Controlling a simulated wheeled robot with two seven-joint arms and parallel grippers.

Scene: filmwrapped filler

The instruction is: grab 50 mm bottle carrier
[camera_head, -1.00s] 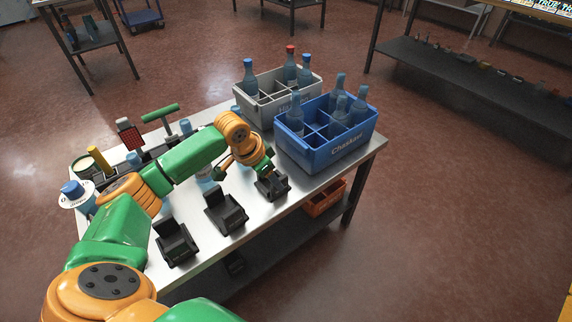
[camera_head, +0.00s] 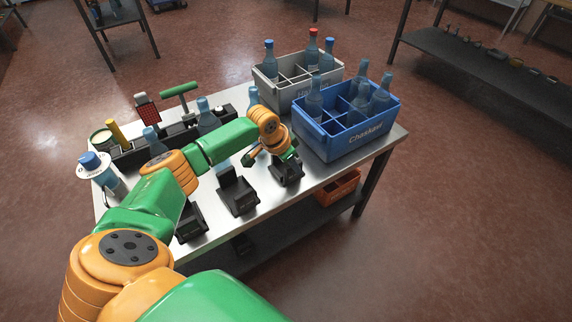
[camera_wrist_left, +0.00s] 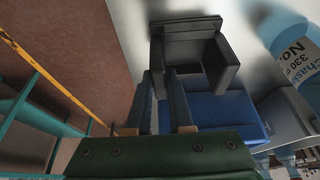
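Three black bottle carriers stand in a row on the steel table: a near-left one (camera_head: 190,222), a middle one (camera_head: 238,194) and a far-right one (camera_head: 287,170). Any size marks on them are too small to read. My left gripper (camera_head: 284,156) is low at the far-right carrier. In the left wrist view that carrier (camera_wrist_left: 190,45) lies just beyond the fingertips of my left gripper (camera_wrist_left: 164,85). The two fingers are a little apart, with a side of the carrier at or between them. I cannot tell whether they grip it. My right gripper is out of view.
A blue crate (camera_head: 350,145) and a grey crate (camera_head: 275,98), both with bottles, stand close behind the far-right carrier. Bottles and a black rack (camera_head: 135,158) with tools line the table's left side. An orange bin (camera_head: 338,190) is below.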

